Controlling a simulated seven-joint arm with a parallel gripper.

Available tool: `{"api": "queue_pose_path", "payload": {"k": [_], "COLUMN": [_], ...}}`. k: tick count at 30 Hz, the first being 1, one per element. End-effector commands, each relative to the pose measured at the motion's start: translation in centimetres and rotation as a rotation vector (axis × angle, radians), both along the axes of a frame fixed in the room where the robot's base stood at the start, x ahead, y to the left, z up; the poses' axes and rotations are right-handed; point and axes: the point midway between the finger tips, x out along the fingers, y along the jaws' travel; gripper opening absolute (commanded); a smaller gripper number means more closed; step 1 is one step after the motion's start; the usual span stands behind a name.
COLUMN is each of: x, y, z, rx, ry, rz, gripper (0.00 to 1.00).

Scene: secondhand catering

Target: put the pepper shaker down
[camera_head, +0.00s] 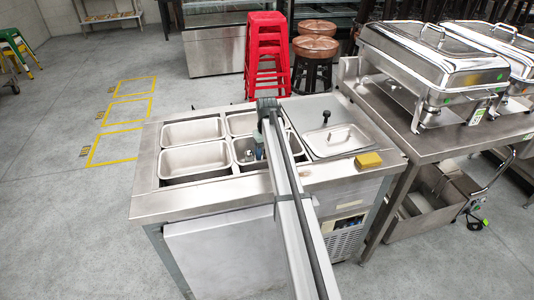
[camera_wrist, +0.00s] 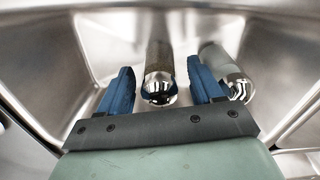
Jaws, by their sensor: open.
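The pepper shaker (camera_wrist: 159,65), with a dark body and a shiny metal end, is between my gripper's two blue fingers in the wrist view. My gripper (camera_wrist: 160,72) is open, with visible gaps on both sides of the shaker. A second shaker (camera_wrist: 222,68), paler with a metal end, is just right of the right finger. Both are inside a steel pan (camera_wrist: 100,35). In the head view my gripper (camera_head: 260,150) reaches down into the front middle pan, and my arm hides part of it. A small metal shaker top (camera_head: 248,154) shows beside it; I cannot tell which shaker it is.
The steel counter (camera_head: 150,190) holds other empty pans (camera_head: 195,158) on the left. A lidded section (camera_head: 335,138) and a yellow sponge (camera_head: 368,160) are on the right. Chafing dishes (camera_head: 440,60) stand on a table at right. The pan's walls surround my gripper closely.

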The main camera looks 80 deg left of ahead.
Motion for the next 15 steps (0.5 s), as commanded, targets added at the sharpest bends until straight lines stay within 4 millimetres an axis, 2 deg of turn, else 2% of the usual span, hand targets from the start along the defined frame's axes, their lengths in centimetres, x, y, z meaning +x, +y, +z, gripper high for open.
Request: {"api": "queue_pose_path", "payload": {"k": [5, 15], "x": [0.0, 0.0], "y": [0.0, 0.1], "z": [1.7, 7.9], "rx": [0.001, 0.001], "ry": [0.0, 0.0], "rz": [0.0, 0.0], "gripper": [0.66, 0.66]}}
